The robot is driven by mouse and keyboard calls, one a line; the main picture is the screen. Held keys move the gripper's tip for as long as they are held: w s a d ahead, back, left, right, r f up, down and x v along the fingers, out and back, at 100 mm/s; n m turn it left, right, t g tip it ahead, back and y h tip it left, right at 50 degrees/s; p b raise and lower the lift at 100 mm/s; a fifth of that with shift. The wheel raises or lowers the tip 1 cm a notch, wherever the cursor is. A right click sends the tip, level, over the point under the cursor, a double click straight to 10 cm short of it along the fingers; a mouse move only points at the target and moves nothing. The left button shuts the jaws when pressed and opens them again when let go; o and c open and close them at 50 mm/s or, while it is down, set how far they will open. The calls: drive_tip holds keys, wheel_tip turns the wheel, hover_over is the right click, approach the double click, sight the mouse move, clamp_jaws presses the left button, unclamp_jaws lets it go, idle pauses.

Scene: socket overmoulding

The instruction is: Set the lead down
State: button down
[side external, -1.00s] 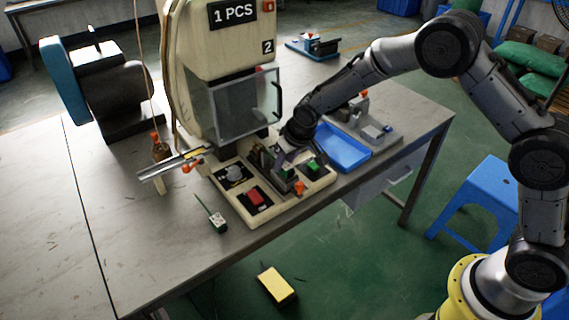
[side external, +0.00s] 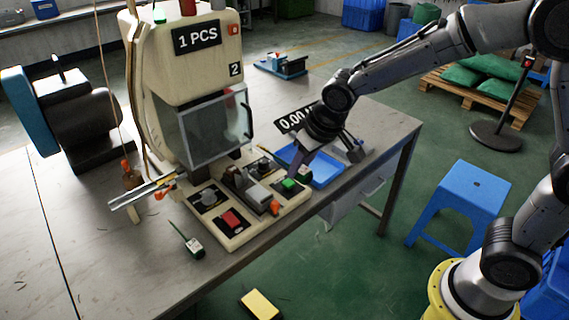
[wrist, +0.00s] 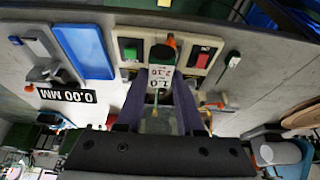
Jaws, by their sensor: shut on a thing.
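My gripper (side external: 295,172) hangs above the right end of the cream panel, close to the green button (side external: 289,184) and the blue tray (side external: 325,168). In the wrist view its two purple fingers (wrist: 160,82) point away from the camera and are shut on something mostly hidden. A thin pale yellowish strand (wrist: 155,97) shows between the fingers and may be part of the lead. A white label with printed figures (wrist: 160,77) shows between or beyond the fingertips; I cannot tell what it is fixed to. The lead's ends cannot be made out.
The cream panel (side external: 232,243) carries a red button (side external: 232,219), a grey block (side external: 258,194) and an orange knob (side external: 275,207). The press with a clear guard (side external: 213,128) stands behind. A small tagged green-stemmed item (side external: 192,245) lies left.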

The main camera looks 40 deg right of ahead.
drive_tip(key=shift+s+d+r, duration=0.1)
drive_tip(key=shift+s+r, duration=0.15)
drive_tip(key=shift+s, duration=0.25)
drive_tip(key=shift+n, duration=0.3)
drive_tip(key=shift+w+a+n+y, duration=0.15)
drive_tip(key=shift+a+n+y, duration=0.3)
drive_tip(key=shift+n, duration=0.35)
drive_tip(key=shift+w+d+f+n, duration=0.2)
drive_tip(key=shift+d+f+n, duration=0.05)
drive_tip(key=shift+f+n, duration=0.05)
drive_tip(key=d+f+m, duration=0.2)
drive_tip(key=d+f, duration=0.1)
drive_tip(key=d, duration=0.7)
drive_tip(key=d+f+m, duration=0.1)
drive_tip(key=d+f, duration=0.2)
drive_tip(key=d, duration=0.6)
approach(315, 169)
drive_tip(key=shift+w+a+f+h, duration=0.45)
drive_tip(key=shift+w+f, duration=0.1)
drive_tip(key=shift+w, duration=0.2)
drive_tip(key=shift+w+f, duration=0.35)
drive_tip(key=shift+f, duration=0.15)
drive_tip(key=shift+s+f, duration=0.1)
drive_tip(key=shift+f, duration=1.25)
drive_tip(key=shift+f, duration=0.15)
